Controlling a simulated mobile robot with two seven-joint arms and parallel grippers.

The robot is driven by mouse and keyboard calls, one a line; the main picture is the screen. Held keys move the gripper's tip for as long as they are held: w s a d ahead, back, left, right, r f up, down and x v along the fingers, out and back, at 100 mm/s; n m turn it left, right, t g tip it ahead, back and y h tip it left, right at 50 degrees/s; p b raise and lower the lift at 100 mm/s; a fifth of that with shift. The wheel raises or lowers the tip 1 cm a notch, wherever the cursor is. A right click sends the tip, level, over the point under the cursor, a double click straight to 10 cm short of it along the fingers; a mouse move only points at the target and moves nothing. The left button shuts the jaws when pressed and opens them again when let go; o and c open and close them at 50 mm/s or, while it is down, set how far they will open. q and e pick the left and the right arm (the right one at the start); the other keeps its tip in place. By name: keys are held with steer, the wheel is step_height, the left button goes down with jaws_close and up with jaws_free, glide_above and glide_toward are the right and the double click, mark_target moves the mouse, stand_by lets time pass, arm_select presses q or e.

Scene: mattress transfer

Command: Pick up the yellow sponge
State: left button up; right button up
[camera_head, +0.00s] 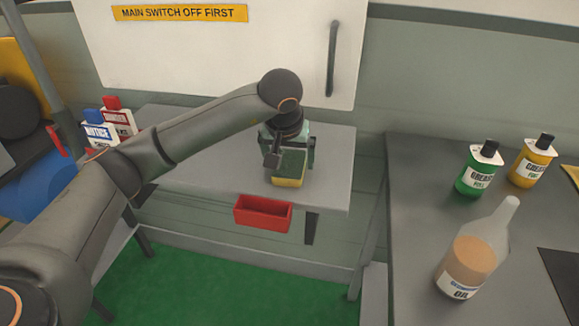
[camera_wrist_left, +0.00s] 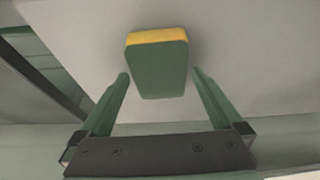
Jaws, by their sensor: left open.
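The sponge (camera_head: 289,168) lies on the small grey table, with a dark green top and a yellow lower layer. In the left wrist view the sponge (camera_wrist_left: 157,66) shows its green face and a yellow edge, just beyond the fingertips and roughly centred between them. My right gripper is not in view.
A red bin (camera_head: 263,213) hangs at the front edge of the small table (camera_head: 335,170). On the right table (camera_head: 405,165) stand a green bottle (camera_head: 478,168), a yellow bottle (camera_head: 533,160) and a clear oil bottle (camera_head: 475,252). Blue-capped (camera_head: 98,130) and red-capped (camera_head: 117,117) bottles stand at left.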

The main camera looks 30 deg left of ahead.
arm_select(q)
steer(key=shift+f, duration=0.2)
stand_by(0.5)
steer(key=shift+c, duration=0.2)
steer(key=c, duration=1.1)
steer(key=shift+r, duration=0.1)
step_height(320, 180, up, 3)
steer(key=shift+w+f, duration=0.1)
steer(key=d+r, duration=0.3)
steer(key=d, duration=0.1)
steer(key=d+r, duration=0.4)
steer(key=d, duration=0.1)
steer(key=s+d+r, duration=0.1)
steer(key=d+r, duration=0.2)
steer(key=d, duration=0.2)
steer(key=shift+r+p, duration=0.25)
steer(key=shift+p, duration=0.1)
